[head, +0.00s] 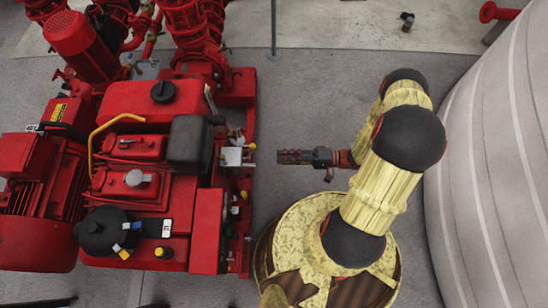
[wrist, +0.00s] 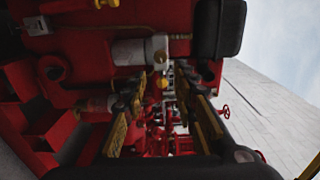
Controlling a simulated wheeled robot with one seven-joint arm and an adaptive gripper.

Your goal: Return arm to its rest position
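My gripper (head: 281,156) is at the end of my gold and black arm, which is bent above my round base in the head view. It points left toward the red engine pumpset (head: 190,225), with a short gap of grey floor between them. In the wrist view the two fingers of my gripper (wrist: 164,78) stand apart, with nothing held between them. Red machinery, a grey cylinder (wrist: 130,52) and a small yellow part show ahead of and between the fingers.
A black box (head: 190,144) and a yellow bent pipe (head: 96,135) sit on the pumpset. A large pale ribbed tank (head: 505,150) stands close to the arm on the right. A thin post (head: 274,30) rises behind. Grey floor (head: 310,95) is clear beyond the gripper.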

